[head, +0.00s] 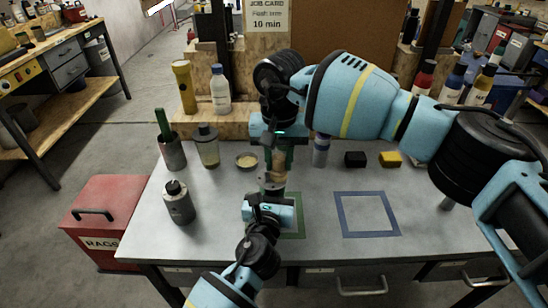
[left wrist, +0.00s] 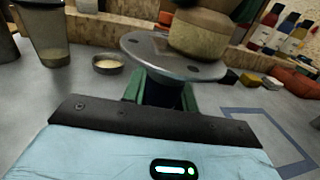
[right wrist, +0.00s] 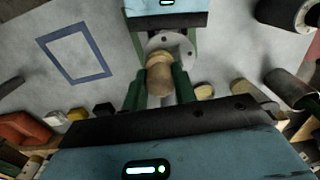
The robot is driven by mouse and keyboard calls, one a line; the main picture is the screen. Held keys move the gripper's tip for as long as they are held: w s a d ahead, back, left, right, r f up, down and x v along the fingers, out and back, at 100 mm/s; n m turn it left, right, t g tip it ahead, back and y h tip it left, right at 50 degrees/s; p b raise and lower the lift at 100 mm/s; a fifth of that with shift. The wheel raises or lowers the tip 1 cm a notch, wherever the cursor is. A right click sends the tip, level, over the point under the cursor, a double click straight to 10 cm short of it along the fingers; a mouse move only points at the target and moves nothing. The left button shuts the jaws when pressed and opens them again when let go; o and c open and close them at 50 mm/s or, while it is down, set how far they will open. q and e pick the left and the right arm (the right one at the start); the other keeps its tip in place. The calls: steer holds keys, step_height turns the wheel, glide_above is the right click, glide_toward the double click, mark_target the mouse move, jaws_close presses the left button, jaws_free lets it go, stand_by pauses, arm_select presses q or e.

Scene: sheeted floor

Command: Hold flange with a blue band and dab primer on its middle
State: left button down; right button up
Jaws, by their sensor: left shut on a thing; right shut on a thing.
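The flange is a grey metal disc with small holes (left wrist: 150,48); its edge also shows in the right wrist view (right wrist: 180,42). My left gripper (head: 270,196) is shut on its dark neck (left wrist: 162,92), which looks navy in the left wrist view, and holds it disc up above the table. My right gripper (head: 281,152) is shut on a pale wooden dabber (right wrist: 160,76), pointing down over the flange. The dabber (left wrist: 200,35) is over the disc's right part in the left wrist view. I cannot tell whether they touch. The flange's middle is partly hidden.
A shallow tin with beige contents (head: 246,161) stands left of the grippers. Nearby are a cup with a green handle (head: 171,152), a clear jar (head: 207,148) and a grey canister (head: 179,203). Black (head: 355,159) and yellow (head: 390,159) blocks stand right. The blue square outline (head: 343,219) is empty.

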steer(key=a, duration=0.3)
steer(key=shift+s+a, duration=0.15)
steer(key=shift+a, duration=0.1)
step_height(320, 180, up, 8)
stand_by(0.4)
stand_by(0.3)
arm_select(q)
steer(key=c, duration=1)
jaws_free()
steer(key=s, duration=0.4)
steer(key=s+a, duration=0.1)
steer(key=s, duration=0.3)
steer(key=s+a, duration=0.1)
steer(key=s, duration=0.3)
